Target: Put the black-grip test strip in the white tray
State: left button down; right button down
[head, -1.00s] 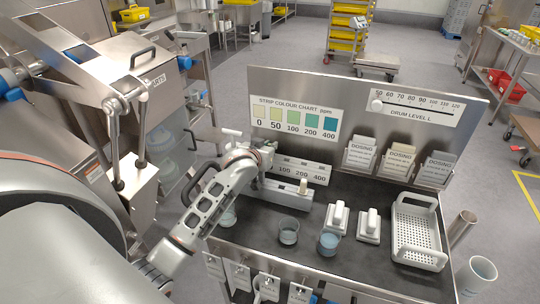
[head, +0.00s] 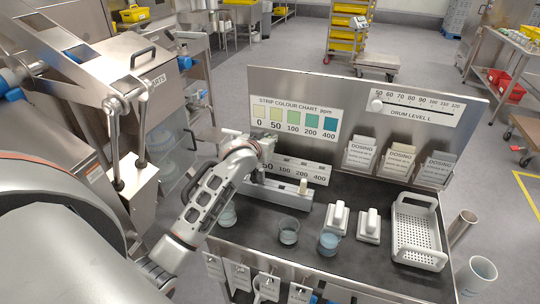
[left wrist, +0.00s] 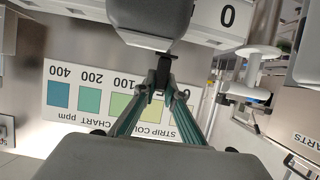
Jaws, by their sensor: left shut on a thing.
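My left gripper (head: 257,177) points down at the left end of the grey strip holder (head: 283,198), below the colour chart. In the left wrist view its fingertips (left wrist: 157,88) are together on a small dark piece (left wrist: 161,72), which looks like the grip of the black-grip test strip. The rest of that strip is hidden in both views. The white tray (head: 418,257), perforated and with a raised handle, stands at the right end of the dark bench, well away from the gripper. My right gripper is not in view.
A pale-topped piece (head: 303,186) stands at the holder's right end. The chart panel (head: 350,92) walls off the back.

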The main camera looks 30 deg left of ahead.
pick_arm(q)
jog(key=shift+r, duration=0.15)
jog(key=shift+r, duration=2.1)
